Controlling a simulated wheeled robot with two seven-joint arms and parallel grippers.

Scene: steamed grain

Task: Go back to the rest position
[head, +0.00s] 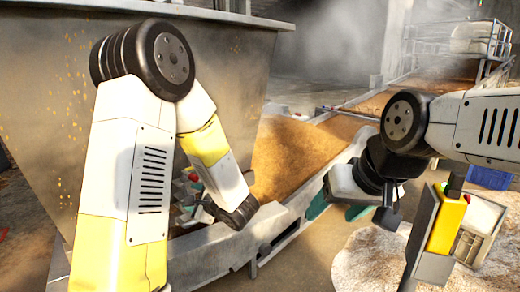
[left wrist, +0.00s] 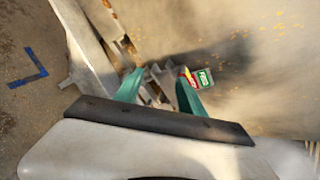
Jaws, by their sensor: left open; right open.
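My right gripper (head: 338,210) hangs from the right arm in the middle right of the head view. Its teal fingers are apart and nothing shows between them. My left arm bends down in front of the large metal hopper (head: 45,110). My left gripper (left wrist: 158,92) shows in the left wrist view with its two teal fingers spread and empty. A small red, white and green labelled item (left wrist: 204,78) shows just beyond the right finger; whether they touch I cannot tell. In the head view the left gripper is mostly hidden behind my forearm.
A conveyor trough (head: 290,155) full of brown grain runs from the middle to the back right. A yellow control box (head: 447,224) with red and green buttons stands close below my right arm. A pale grain heap (head: 370,262) lies on the floor. Steam rises behind.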

